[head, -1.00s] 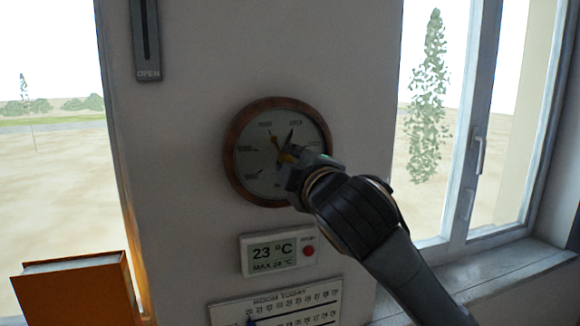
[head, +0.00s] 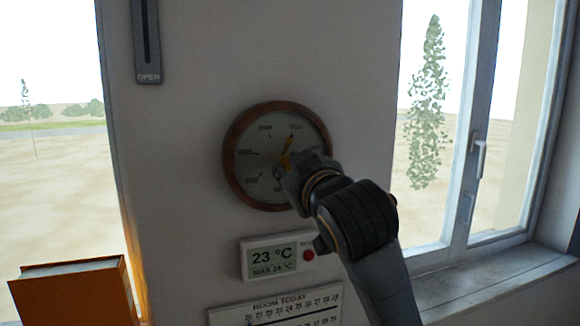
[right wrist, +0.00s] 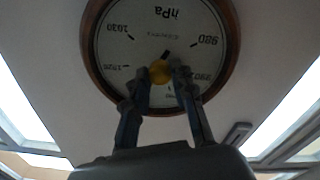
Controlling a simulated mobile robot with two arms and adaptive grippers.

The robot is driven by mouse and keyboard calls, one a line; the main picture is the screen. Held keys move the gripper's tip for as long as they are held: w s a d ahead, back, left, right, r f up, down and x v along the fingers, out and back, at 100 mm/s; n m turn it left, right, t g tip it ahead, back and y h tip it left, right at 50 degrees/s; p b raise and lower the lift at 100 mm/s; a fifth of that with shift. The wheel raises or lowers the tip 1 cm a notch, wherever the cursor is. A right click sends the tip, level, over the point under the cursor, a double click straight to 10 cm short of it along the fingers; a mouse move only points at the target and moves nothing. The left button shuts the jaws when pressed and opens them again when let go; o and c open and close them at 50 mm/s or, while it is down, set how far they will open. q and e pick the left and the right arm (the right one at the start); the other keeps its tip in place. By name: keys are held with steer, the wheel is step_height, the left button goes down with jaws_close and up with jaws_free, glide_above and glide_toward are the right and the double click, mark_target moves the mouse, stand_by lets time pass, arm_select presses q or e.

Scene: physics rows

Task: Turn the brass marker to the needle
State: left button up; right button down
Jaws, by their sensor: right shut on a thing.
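The round barometer (head: 233,173) with a wooden rim hangs on the wall between two windows. Its brass marker (head: 287,145) points up and slightly right on the dial. The dark needle cannot be told apart from the marker in the head view; a short dark piece, perhaps the needle's tail, shows beside the knob in the right wrist view (right wrist: 166,55). My right gripper (head: 287,165) is shut on the brass knob (right wrist: 160,73) at the dial's centre, and its fingers hide part of the dial. My left gripper is out of view.
A thermometer display (head: 270,257) with a red button (head: 309,254) is just below the barometer, close to my right wrist. A calendar (head: 275,306) hangs under it. A slotted plate marked OPEN (head: 147,40) is above left. An orange box-like object (head: 75,295) stands lower left.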

steer(key=shift+f+m, duration=0.1)
steer(key=shift+m, duration=0.3)
steer(key=c, duration=1.1)
jaws_free()
steer(key=shift+s, duration=0.1)
steer(key=v, duration=1.1)
steer(key=shift+s, duration=0.35)
steer(key=shift+d, duration=0.15)
